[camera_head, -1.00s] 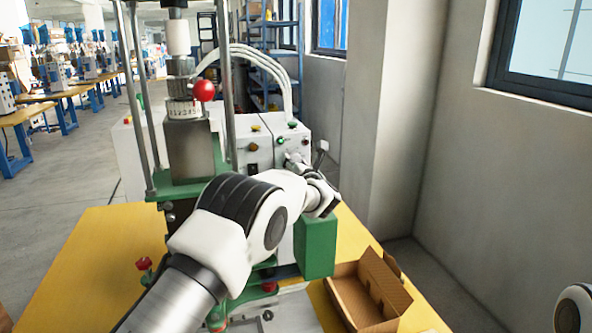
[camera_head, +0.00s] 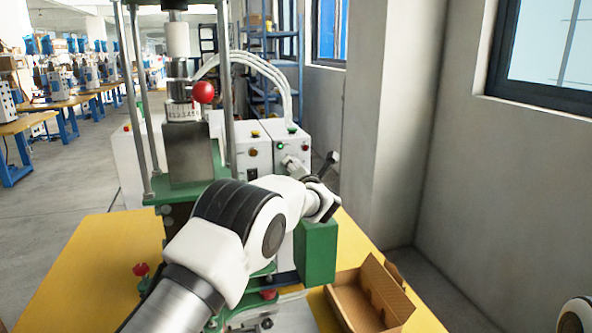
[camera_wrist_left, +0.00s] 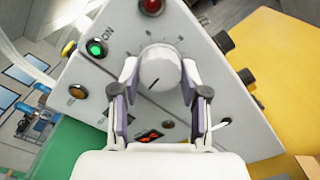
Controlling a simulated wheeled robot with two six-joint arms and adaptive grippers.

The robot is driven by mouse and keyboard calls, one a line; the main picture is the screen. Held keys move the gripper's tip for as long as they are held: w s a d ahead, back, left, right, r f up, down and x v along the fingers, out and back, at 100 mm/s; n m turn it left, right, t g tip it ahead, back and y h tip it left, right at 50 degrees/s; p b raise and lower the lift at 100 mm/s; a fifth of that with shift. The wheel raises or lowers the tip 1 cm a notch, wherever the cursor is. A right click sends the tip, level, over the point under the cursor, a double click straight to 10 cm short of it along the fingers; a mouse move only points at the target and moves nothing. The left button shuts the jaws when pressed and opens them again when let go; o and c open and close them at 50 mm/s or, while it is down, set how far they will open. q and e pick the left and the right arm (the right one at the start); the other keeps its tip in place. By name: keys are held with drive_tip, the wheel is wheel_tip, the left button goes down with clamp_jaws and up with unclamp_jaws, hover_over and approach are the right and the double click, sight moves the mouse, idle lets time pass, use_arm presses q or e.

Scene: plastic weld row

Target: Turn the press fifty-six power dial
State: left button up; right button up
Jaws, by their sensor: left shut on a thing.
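The power dial (camera_wrist_left: 158,68) is a round white knob with a dark pointer line, on the white control panel (camera_wrist_left: 215,85). Scale marks curve around its upper edge. My left gripper (camera_wrist_left: 160,88) is shut on it, one finger on each side, in the left wrist view. In the head view my left gripper (camera_head: 308,168) is at the front of the white control box (camera_head: 288,138), and the dial is largely hidden there. My right gripper is out of view.
An open cardboard box (camera_head: 365,293) sits on the yellow table (camera_head: 85,275).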

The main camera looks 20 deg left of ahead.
use_arm(q)
drive_tip(key=shift+a, duration=0.1)
drive_tip(key=o, duration=1.1)
drive_tip(key=v, duration=0.7)
drive_tip(key=shift+f, duration=0.15)
drive_tip(key=shift+a, duration=0.1)
